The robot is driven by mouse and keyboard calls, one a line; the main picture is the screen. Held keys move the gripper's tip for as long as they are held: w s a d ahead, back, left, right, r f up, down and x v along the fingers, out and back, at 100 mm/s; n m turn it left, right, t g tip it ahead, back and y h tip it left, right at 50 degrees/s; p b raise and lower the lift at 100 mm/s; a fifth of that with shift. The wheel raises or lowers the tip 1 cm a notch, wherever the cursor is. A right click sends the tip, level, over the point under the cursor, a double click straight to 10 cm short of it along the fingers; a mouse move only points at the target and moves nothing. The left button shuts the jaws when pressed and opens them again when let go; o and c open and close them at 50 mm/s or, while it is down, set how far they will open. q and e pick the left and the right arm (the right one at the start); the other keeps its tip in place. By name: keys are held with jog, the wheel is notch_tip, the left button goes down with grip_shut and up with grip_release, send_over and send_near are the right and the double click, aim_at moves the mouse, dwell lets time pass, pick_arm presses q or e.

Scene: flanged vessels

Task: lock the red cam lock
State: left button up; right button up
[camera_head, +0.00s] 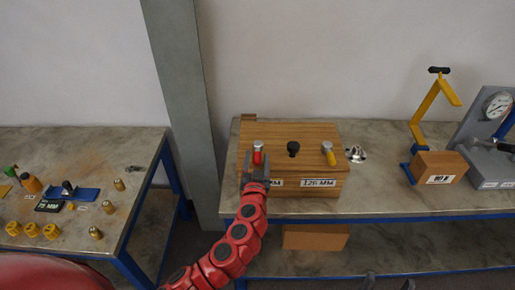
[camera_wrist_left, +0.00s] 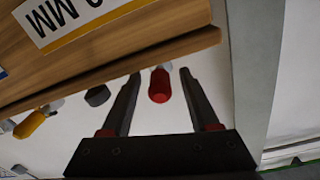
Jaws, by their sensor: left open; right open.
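The red cam lock (camera_head: 258,157) sits at the left end of the row on the wooden box (camera_head: 300,134), with a silver cap and a short red handle. My left gripper (camera_head: 257,170) is open at the box's front left, right by the red handle. In the left wrist view the red handle (camera_wrist_left: 160,86) shows between the two spread fingers (camera_wrist_left: 160,78), with gaps on both sides; how deep it lies between them I cannot tell. My right gripper (camera_head: 389,282) shows only as two separate dark tips at the bottom edge.
A black knob (camera_head: 293,148) and a yellow-handled lock (camera_head: 328,152) stand to the right on the same box. A small metal part (camera_head: 355,154) lies beside it. A yellow clamp stand (camera_head: 434,100) and gauge (camera_head: 497,105) are further right. A grey post (camera_head: 184,100) rises left.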

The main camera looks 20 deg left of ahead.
aim_at(257, 149)
pick_arm(q)
jog(key=shift+p+x, duration=0.35)
jog(key=shift+x, duration=1.4)
grip_shut()
